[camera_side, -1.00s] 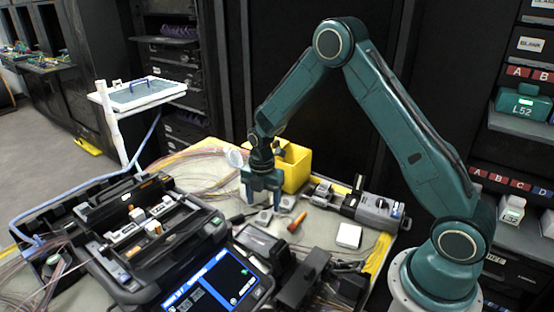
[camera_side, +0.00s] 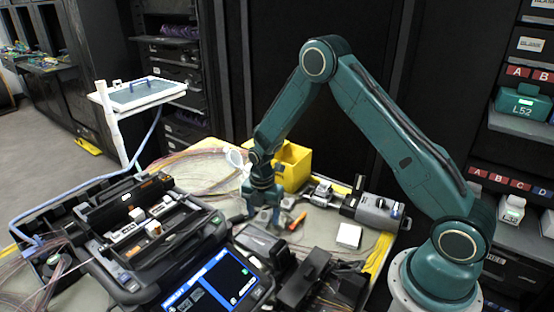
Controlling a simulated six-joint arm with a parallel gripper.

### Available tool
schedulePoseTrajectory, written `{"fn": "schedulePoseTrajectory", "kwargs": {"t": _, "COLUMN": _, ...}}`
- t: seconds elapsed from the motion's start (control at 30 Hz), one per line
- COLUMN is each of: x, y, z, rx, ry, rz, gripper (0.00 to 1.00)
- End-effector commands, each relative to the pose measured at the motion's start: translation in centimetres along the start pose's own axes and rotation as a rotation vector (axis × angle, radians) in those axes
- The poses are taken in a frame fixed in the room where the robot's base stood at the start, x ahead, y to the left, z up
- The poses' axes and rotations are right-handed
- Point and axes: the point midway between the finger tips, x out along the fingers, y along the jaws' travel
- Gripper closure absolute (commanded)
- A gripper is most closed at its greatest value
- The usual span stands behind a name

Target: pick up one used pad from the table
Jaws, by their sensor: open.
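My gripper (camera_side: 263,212) is open and points down, low over the table (camera_side: 210,165) between the splicer and the yellow bin. A small grey crumpled pad (camera_side: 263,217) shows between and behind its fingers, partly hidden by them; I cannot tell whether they touch it. Another small grey pad (camera_side: 287,203) lies on the table just right of the fingers.
The black fusion splicer (camera_side: 150,235) with its lit screen (camera_side: 213,283) fills the left front. A yellow bin (camera_side: 293,166) stands behind my gripper. An orange-handled tool (camera_side: 298,221), a white square block (camera_side: 349,236) and a grey device (camera_side: 375,211) lie to the right.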

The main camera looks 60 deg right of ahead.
Motion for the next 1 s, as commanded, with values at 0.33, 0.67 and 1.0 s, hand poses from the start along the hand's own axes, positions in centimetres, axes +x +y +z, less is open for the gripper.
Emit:
{"fn": "schedulePoseTrajectory", "kwargs": {"t": 0.33, "x": -0.03, "y": -0.01, "z": 0.0, "rx": 0.0, "ry": 0.0, "rz": 0.0, "gripper": 0.66}}
{"fn": "schedulePoseTrajectory", "kwargs": {"t": 0.67, "x": -0.03, "y": -0.01, "z": 0.0, "rx": 0.0, "ry": 0.0, "rz": 0.0, "gripper": 0.84}}
{"fn": "schedulePoseTrajectory", "kwargs": {"t": 1.0, "x": -0.75, "y": 0.03, "z": 0.02, "rx": 0.0, "ry": -0.001, "rz": 0.001, "gripper": 0.84}}
